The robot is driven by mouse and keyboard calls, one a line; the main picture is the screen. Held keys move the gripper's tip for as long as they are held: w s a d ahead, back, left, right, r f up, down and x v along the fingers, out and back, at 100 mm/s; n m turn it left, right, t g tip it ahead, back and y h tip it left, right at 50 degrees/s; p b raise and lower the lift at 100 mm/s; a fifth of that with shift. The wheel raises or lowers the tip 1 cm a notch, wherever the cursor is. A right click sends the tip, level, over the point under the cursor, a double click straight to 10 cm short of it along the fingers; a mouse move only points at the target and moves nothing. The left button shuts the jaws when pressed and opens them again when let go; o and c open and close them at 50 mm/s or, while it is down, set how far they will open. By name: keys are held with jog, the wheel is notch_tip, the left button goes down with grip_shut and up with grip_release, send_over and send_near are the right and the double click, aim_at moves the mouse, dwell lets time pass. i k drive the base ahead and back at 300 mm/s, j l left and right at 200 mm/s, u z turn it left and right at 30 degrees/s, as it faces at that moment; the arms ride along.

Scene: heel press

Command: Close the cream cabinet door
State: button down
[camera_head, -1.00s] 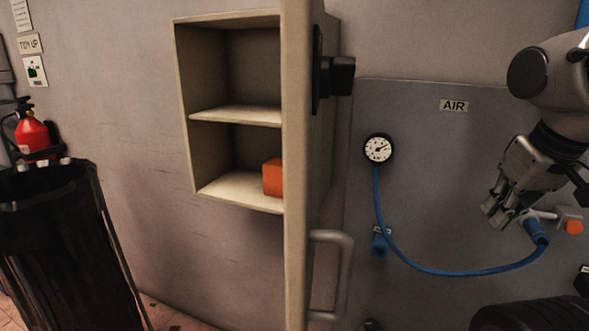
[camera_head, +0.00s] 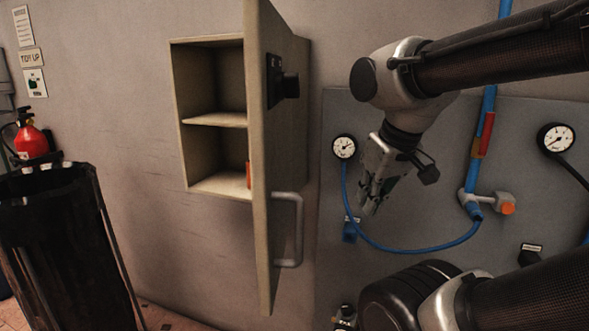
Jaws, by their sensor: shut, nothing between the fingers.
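The cream cabinet (camera_head: 213,121) hangs on the wall left of centre, with its two shelf spaces in view. Its door (camera_head: 262,210) stands wide open, seen nearly edge-on, swung out from the right side. The door carries a black knob-like fitting (camera_head: 285,86) and a pale bar handle (camera_head: 298,230) on the face toward my arm. My gripper (camera_head: 370,208) is shut and empty, pointing down, to the right of the door and apart from it. An orange block (camera_head: 248,175) on the lower shelf is mostly hidden behind the door.
A grey panel (camera_head: 420,225) with gauges and a blue hose (camera_head: 385,247) lies behind my gripper. A valve with an orange knob (camera_head: 508,208) sticks out at right. A black bin (camera_head: 58,235) and a red extinguisher (camera_head: 30,140) stand at left.

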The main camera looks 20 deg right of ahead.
aim_at(268, 39)
jog(key=k, duration=0.2)
jog(key=k+j+u, duration=0.25)
jog(key=k+j, duration=0.35)
